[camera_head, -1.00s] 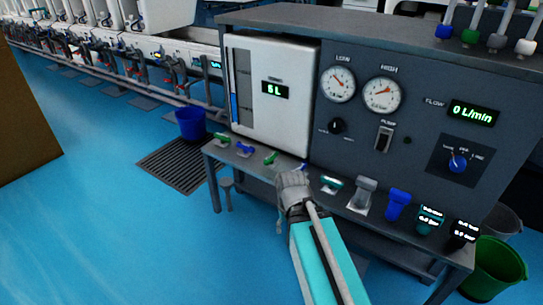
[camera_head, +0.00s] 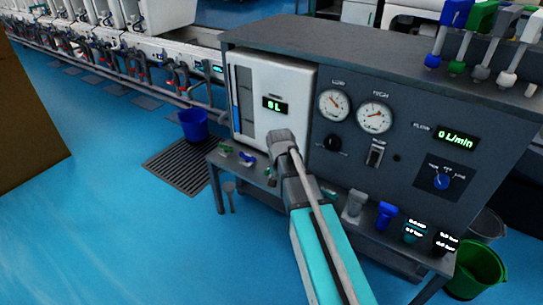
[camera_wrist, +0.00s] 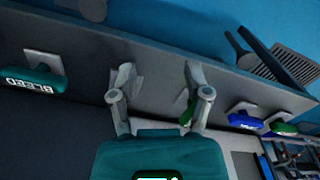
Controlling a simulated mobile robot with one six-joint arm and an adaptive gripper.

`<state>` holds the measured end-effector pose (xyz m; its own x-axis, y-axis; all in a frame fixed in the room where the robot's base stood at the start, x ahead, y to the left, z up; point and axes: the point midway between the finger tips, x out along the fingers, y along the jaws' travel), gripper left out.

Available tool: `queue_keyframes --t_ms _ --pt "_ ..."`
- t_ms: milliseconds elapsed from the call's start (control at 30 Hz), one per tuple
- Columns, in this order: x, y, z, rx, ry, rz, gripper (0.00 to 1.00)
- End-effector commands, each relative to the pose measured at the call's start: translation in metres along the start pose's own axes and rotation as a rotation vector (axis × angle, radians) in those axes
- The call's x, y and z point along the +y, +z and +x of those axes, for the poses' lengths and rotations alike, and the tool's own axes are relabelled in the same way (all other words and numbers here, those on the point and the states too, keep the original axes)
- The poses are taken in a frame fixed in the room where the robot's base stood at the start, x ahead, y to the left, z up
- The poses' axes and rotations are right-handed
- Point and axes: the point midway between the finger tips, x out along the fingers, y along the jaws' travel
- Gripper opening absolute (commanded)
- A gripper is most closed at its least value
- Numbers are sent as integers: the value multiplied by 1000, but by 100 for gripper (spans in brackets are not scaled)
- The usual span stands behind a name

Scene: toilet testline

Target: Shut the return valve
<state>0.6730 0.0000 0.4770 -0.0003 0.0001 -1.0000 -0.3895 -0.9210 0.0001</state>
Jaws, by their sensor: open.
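Several coloured valve handles line the front shelf of the grey test bench (camera_head: 430,85). In the head view a green handle (camera_head: 224,150) and a blue handle (camera_head: 247,158) show left of my gripper (camera_head: 281,142), which is raised before the white tank. The wrist view shows my gripper (camera_wrist: 158,75) open and empty, pointing at the shelf. A green handle (camera_wrist: 187,113) is partly hidden behind its right finger. Further right are a blue handle (camera_wrist: 244,121) and another green one (camera_wrist: 283,129). A teal handle (camera_wrist: 33,82) at left reads BLEED. I cannot tell which is the return valve.
The white tank (camera_head: 290,75) has a litre display. Gauges (camera_head: 374,116) and a selector knob (camera_head: 441,182) are on the panel. A blue bucket (camera_head: 193,124) and green bucket (camera_head: 478,268) stand on the floor.

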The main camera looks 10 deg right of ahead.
Motion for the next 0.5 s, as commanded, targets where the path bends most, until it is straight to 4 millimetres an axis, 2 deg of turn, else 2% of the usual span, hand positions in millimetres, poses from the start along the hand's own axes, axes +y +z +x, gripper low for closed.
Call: queue_keyframes --t_ms 33,500 --pt "-7 -16 -19 0 0 30 63" --pt "-43 -101 -96 0 0 310 63"
